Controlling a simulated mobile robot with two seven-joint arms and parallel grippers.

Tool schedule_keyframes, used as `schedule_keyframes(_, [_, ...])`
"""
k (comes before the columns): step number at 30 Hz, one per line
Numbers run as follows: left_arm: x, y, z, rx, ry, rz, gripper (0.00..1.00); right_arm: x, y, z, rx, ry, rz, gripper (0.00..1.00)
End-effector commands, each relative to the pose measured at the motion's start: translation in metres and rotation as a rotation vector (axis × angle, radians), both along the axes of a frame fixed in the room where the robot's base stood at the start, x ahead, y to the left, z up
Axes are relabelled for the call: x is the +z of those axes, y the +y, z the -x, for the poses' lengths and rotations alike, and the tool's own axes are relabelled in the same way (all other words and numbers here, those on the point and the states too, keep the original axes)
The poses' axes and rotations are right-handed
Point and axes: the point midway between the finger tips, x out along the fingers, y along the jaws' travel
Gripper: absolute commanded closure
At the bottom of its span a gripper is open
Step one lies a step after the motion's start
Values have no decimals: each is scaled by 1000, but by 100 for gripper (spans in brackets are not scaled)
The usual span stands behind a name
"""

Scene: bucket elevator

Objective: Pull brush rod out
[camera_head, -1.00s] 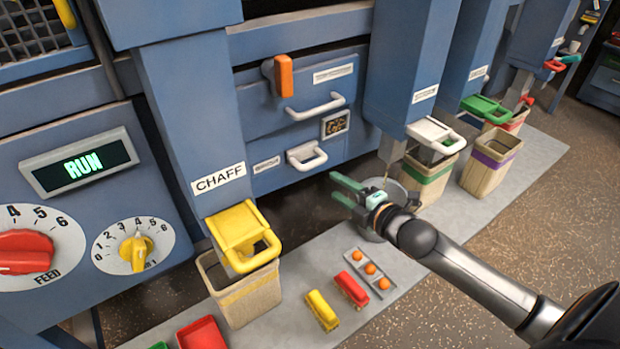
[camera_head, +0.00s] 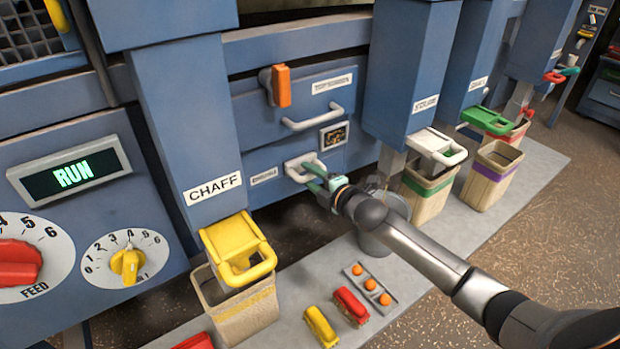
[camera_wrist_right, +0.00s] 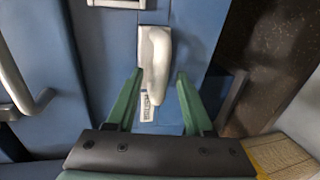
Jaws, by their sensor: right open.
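The white brush rod handle (camera_head: 300,172) sticks out from the blue machine front, below the drawer, beside a small white label (camera_head: 264,176). My right gripper (camera_head: 315,176) is open at the handle and partly covers it in the head view. In the right wrist view, the white handle (camera_wrist_right: 155,62) shows ahead of and between the two green fingers of my right gripper (camera_wrist_right: 160,82), with gaps on both sides. No grip on it is visible. My left gripper is not in view.
A drawer with a white bar handle (camera_head: 312,118) and an orange lever (camera_head: 281,88) sit above. The yellow chaff gate (camera_head: 238,250) is at left, a white gate (camera_head: 437,147) at right. A grey bucket (camera_head: 385,235) stands under my arm.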

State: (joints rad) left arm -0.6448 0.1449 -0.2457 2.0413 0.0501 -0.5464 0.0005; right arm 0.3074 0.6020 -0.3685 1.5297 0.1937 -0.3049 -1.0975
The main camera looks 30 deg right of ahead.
Motion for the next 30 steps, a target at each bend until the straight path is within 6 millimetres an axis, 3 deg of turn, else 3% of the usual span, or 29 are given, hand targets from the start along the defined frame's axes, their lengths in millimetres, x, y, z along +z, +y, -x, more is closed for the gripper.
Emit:
schedule_keyframes(11, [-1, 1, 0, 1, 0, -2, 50, -1, 1, -5, 0, 0, 0, 48])
schedule_keyframes(25, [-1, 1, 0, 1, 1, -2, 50, -1, 1, -5, 0, 0, 0, 98])
schedule_keyframes(30, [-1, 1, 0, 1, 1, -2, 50, -1, 1, -5, 0, 1, 0, 100])
